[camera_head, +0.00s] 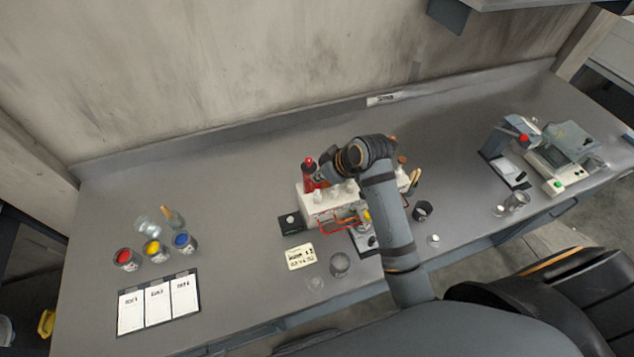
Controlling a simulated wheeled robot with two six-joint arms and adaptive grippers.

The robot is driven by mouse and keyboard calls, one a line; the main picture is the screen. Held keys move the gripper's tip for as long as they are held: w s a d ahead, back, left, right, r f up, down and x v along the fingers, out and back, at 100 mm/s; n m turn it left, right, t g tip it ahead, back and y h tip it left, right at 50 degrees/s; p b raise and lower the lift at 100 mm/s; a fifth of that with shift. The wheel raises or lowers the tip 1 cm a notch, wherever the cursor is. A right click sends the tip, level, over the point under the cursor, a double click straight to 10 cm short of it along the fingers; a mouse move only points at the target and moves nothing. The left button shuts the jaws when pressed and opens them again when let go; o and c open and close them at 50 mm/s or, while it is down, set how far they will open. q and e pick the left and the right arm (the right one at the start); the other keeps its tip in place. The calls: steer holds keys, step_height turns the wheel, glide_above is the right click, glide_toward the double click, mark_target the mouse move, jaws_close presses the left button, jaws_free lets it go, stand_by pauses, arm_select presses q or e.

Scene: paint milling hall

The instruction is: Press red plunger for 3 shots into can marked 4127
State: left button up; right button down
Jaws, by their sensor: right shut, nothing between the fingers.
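A red plunger dispenser (308,172) stands at the left end of a white rack (320,205) in the middle of the bench. My right arm comes in from the lower right and bends over the rack. My right gripper (323,179) is small and partly hidden by its own wrist, just right of the red dispenser; it is shut and empty. I cannot tell whether it touches the dispenser. Red (127,259), yellow (155,251) and blue (185,243) paint cans stand at the left. No can marking 4127 is readable. My left gripper is not in view.
A cream note card (301,257) and a grey cup (340,264) are in front of the rack. A black pad (291,223) lies to its left. A three-sheet board (158,303) is at front left, instruments (560,155) at right. The bench's back left is clear.

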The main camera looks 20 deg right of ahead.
steer(key=shift+r, duration=2.5)
